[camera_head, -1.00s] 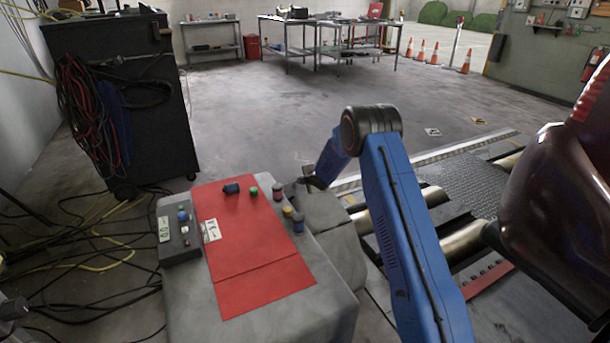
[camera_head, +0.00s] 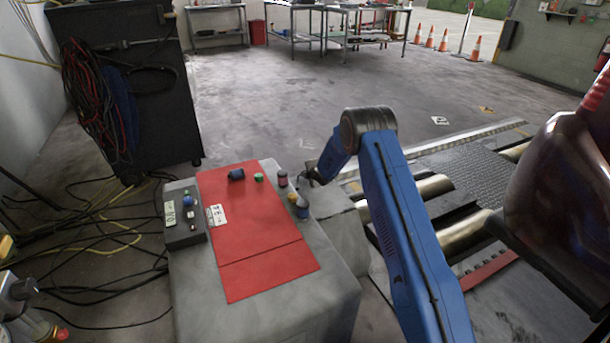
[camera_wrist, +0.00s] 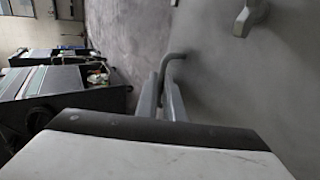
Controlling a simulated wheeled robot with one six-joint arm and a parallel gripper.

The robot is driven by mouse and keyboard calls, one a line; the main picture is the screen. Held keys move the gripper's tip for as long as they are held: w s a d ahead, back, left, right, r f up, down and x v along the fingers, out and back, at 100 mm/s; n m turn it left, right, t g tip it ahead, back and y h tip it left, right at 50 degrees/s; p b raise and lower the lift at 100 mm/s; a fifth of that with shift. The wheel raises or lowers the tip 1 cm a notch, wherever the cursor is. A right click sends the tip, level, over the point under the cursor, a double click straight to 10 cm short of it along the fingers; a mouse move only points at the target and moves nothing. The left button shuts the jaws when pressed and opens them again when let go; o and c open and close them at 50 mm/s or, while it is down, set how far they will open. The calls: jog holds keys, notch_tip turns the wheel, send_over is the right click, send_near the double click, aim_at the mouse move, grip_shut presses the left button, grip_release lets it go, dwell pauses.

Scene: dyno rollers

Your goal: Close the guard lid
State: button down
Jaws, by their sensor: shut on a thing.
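A grey panel (camera_wrist: 250,75), which looks like the guard lid, fills the right of the wrist view. A thin bent grey handle (camera_wrist: 172,60) stands out from it. The two fingers of my gripper (camera_wrist: 163,98) are closed around the handle's near part. In the head view my gripper (camera_head: 312,179) is small and partly hidden by my blue arm, at the right edge of the console. A grey slanted surface (camera_head: 338,212) below it seems to be the same lid. I cannot tell its exact angle.
The grey console (camera_head: 275,312) carries a red panel (camera_head: 265,262), a button box (camera_head: 184,222) and several small cans. Rollers (camera_head: 452,237) and a dark red vehicle (camera_head: 560,205) lie to the right. A black cabinet (camera_head: 150,105) and cables stand left.

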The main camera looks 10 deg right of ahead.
jog(key=c, duration=1.9)
grip_release()
jog(key=shift+w+a+r, duration=0.25)
jog(key=shift+r, duration=0.1)
jog(key=shift+c, duration=0.2)
jog(key=shift+o, duration=0.2)
jog(key=shift+s+f, duration=0.15)
jog(key=shift+f, duration=0.05)
jog(key=shift+d, duration=0.1)
jog(key=v, duration=1.7)
jog(key=shift+s, duration=0.15)
